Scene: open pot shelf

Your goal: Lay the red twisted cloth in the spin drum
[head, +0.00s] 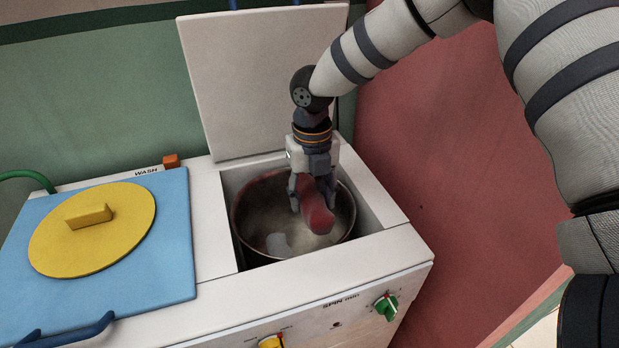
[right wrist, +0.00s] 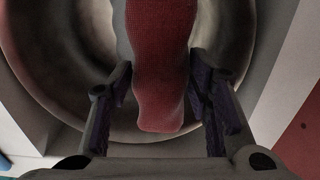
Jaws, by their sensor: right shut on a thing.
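The red twisted cloth (head: 316,212) is between the fingers of my right gripper (head: 312,192), inside the mouth of the spin drum (head: 252,232). The drum is a round metal tub set in the right-hand opening of the white machine. In the right wrist view the cloth (right wrist: 160,70) runs lengthwise between the two fingers of the gripper (right wrist: 165,95), with the drum wall (right wrist: 60,70) curving around it. The gripper is shut on the cloth and points down. I cannot tell whether the cloth touches the drum bottom. My left gripper is not in view.
The spin lid (head: 255,80) stands open behind the drum. At left, a blue wash cover (head: 165,235) carries a round yellow lid (head: 92,230) with a handle. A green knob (head: 386,306) and a yellow knob (head: 271,342) are on the front. Reddish floor (head: 470,190) lies to the right.

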